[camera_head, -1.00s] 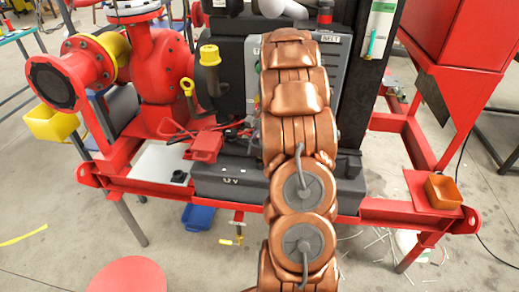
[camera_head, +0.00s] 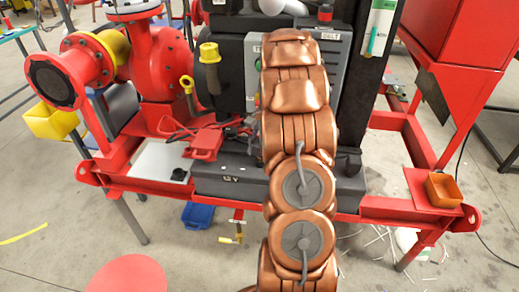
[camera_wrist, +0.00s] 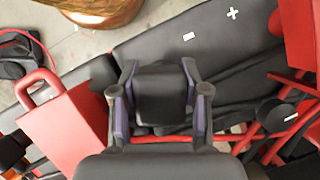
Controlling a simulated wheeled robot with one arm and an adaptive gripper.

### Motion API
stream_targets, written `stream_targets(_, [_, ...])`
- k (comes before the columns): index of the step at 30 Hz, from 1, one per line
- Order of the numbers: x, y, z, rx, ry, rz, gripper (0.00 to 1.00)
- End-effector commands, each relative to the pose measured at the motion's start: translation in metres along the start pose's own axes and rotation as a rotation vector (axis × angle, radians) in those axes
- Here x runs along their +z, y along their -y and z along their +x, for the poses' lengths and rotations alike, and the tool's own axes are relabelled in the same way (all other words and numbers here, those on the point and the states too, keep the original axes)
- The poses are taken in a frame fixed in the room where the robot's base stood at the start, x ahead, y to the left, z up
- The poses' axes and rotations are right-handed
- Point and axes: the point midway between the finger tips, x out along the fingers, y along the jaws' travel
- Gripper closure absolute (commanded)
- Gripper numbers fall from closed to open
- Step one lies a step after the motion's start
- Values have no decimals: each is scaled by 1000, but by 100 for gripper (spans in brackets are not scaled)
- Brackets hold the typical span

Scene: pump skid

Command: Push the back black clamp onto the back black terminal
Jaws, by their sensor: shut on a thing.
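In the wrist view, my gripper (camera_wrist: 158,97) has its two purple-padded fingers on either side of a black block, which I take to be the black clamp (camera_wrist: 160,88). It is shut on this block, above or against the dark grey battery (camera_wrist: 205,40). The battery top shows a white plus and a white minus mark. The battery also shows in the head view (camera_head: 225,182). No black terminal can be made out; the clamp and gripper may cover it. I cannot tell whether the clamp touches it. In the head view my arm hides my gripper.
A red block with a loop handle (camera_wrist: 65,125) stands close to my gripper in the wrist view. Red and black cables (camera_wrist: 275,135) lie on the right. In the head view, the red skid frame (camera_head: 400,212) surrounds the battery, with a grey panel (camera_head: 333,60) behind.

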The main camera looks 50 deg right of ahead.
Motion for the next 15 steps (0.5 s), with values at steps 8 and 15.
stream_targets(8, [-2,0,4,0,0,0,100])
stream_targets(15, [-3,0,8,0,0,0,100])
